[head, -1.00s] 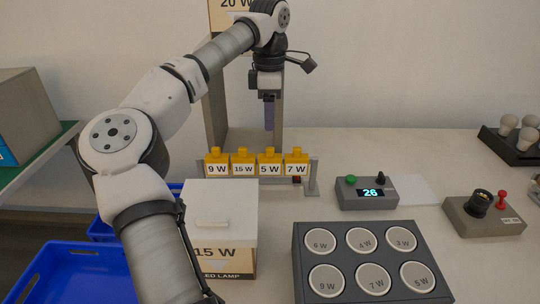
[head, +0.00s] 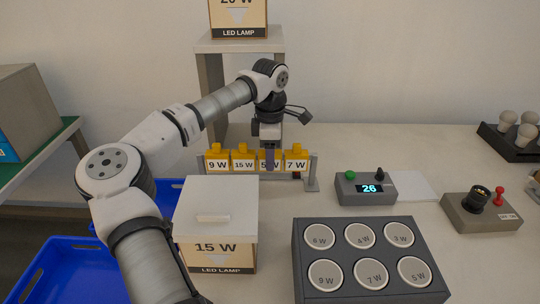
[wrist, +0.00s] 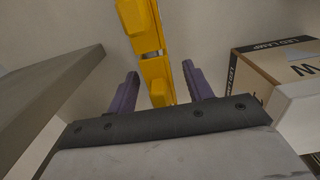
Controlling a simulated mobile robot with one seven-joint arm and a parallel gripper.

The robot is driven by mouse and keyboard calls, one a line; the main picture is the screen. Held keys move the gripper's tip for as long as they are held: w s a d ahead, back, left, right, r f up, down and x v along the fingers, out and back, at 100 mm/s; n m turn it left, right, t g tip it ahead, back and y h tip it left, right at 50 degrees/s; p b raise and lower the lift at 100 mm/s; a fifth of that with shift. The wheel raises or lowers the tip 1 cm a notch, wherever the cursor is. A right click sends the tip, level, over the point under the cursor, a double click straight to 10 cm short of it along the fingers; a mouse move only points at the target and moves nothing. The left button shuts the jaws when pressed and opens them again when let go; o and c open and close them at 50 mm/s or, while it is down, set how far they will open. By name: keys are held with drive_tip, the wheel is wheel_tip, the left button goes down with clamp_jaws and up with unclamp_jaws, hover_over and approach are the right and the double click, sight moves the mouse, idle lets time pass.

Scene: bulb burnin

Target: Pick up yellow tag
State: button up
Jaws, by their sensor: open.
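Several yellow tags stand in a row on a grey rack (head: 312,178). In the head view they are labelled 9 W (head: 217,160), 15 W (head: 243,160), 5 W (head: 276,166) and 7 W (head: 296,160). My gripper (head: 269,160) points down at the row, and its purple fingers cover part of the 5 W tag. In the wrist view my gripper (wrist: 161,75) is open, with a yellow tag (wrist: 157,80) showing between its fingers and another yellow tag (wrist: 139,20) beyond it. I cannot tell whether the fingers touch a tag.
A lidded 15 W lamp box (head: 217,225) stands in front of the rack. A dark tray of round labelled wattage places (head: 370,225) is at the front right. A display unit reading 26 (head: 366,189) stands right of the rack. A raised shelf (head: 240,45) bearing a box is behind.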

drive_tip(key=c, duration=1)
drive_tip(key=shift+c, duration=0.3)
drive_tip(key=shift+r, duration=0.15)
